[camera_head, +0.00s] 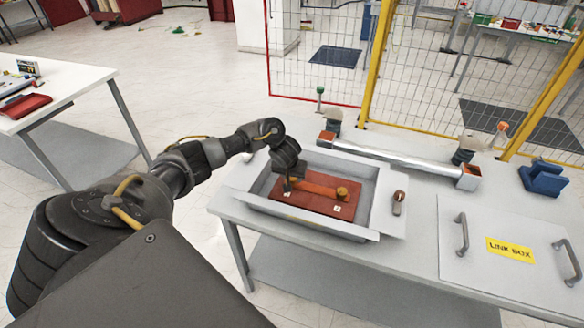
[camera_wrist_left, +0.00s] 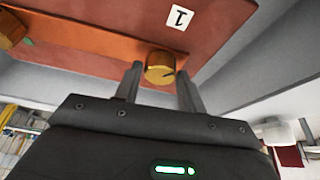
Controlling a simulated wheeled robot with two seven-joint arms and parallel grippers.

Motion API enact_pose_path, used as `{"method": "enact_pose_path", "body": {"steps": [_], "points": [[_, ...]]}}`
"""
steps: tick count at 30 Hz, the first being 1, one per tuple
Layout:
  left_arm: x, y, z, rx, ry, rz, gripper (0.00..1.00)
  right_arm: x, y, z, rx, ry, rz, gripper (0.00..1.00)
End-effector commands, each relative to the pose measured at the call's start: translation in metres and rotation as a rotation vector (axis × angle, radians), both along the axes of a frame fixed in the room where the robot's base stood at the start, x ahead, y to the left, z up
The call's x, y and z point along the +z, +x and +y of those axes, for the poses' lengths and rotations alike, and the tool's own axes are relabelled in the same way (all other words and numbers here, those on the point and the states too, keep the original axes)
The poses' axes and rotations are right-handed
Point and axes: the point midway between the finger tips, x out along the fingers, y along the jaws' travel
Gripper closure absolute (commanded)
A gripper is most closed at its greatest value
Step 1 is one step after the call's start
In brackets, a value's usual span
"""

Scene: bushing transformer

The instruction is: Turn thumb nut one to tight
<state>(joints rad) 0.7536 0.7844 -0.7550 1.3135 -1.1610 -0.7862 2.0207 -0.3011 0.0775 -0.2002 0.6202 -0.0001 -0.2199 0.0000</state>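Thumb nut one (camera_wrist_left: 160,68) is a brass knob beside the white label "1" (camera_wrist_left: 180,17), on a copper bar (camera_wrist_left: 90,55). My left gripper (camera_wrist_left: 159,80) has its two fingers apart, one on each side of this nut, with small gaps showing. In the head view, my left gripper (camera_head: 289,182) points down at the left end of the copper bar (camera_head: 318,184) and hides most of nut one. A second brass nut (camera_head: 343,191) sits at the bar's right end and shows in the wrist view (camera_wrist_left: 10,28). My right gripper is not in view.
A red-brown board (camera_head: 310,203) lies inside a grey open box (camera_head: 250,199) with raised walls. A loose handled part (camera_head: 398,202) lies on its right rim. A cover marked "LINK BOX" (camera_head: 470,270) is at right. A long silver bar (camera_head: 400,158) lies behind.

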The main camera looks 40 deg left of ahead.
Motion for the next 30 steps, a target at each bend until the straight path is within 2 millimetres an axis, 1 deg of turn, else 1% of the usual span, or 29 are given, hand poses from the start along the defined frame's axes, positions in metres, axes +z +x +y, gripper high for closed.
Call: {"method": "enact_pose_path", "body": {"steps": [1,6,11,17,23,30], "points": [[0.0001,0.0,0.0,0.0,0.0,0.0,0.67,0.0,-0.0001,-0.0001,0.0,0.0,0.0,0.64],[0.0001,-0.0001,0.0001,0.0,0.0,0.0,0.88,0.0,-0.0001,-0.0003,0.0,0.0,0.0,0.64],[0.0001,-0.0003,0.0002,-0.008,0.0,0.0,0.88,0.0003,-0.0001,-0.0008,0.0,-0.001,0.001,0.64],[0.0003,-0.0008,0.0008,-0.066,0.0,0.001,0.88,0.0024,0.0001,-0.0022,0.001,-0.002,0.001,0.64],[0.0003,-0.0013,0.0016,-0.202,-0.001,0.001,0.88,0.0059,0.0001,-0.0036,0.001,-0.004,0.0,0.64],[0.0001,-0.001,0.0036,-0.422,0.0,0.0,0.88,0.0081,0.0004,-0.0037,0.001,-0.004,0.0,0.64]]}}
